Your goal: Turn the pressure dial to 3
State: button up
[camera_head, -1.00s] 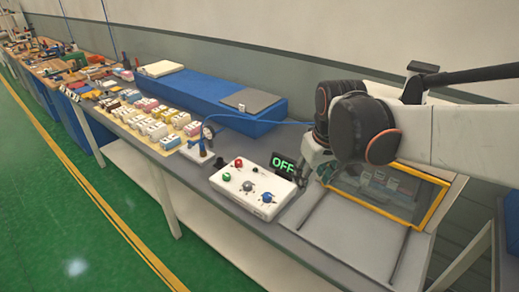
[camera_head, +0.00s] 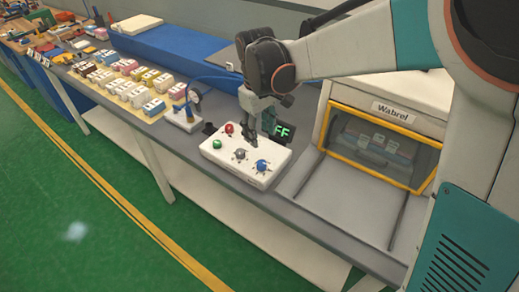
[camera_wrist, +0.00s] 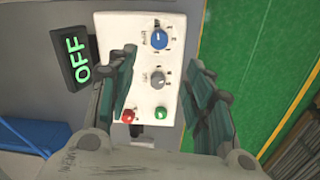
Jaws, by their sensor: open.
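A white control box (camera_head: 228,163) on the table carries a blue dial (camera_head: 262,166), a grey dial (camera_head: 240,155), a red button (camera_head: 229,128) and a green button (camera_head: 217,144). The wrist view shows the blue dial (camera_wrist: 159,38) and the grey dial (camera_wrist: 158,79) with small labels and tick marks, too blurred to read. I cannot tell which is the pressure dial. A display (camera_wrist: 73,58) beside the box reads OFF in green. My gripper (camera_wrist: 162,68) is open and empty above the box, with the grey dial between its fingers in that view. Contact is not visible.
A machine marked Wabrel with a yellow-framed window (camera_head: 375,142) stands right of the box. A gauge on a stand (camera_head: 190,103), with a blue hose, is to the left.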

aim_at(261, 163)
jog(key=f+b, duration=0.1)
jog(key=f, duration=0.3)
jog(key=f+b, duration=0.2)
jog(key=f, duration=0.3)
jog(key=f+b, duration=0.1)
jog(key=f, duration=0.3)
jog(key=shift+w+d+f, duration=0.2)
jog(key=shift+d, duration=0.05)
jog(key=c, duration=1)
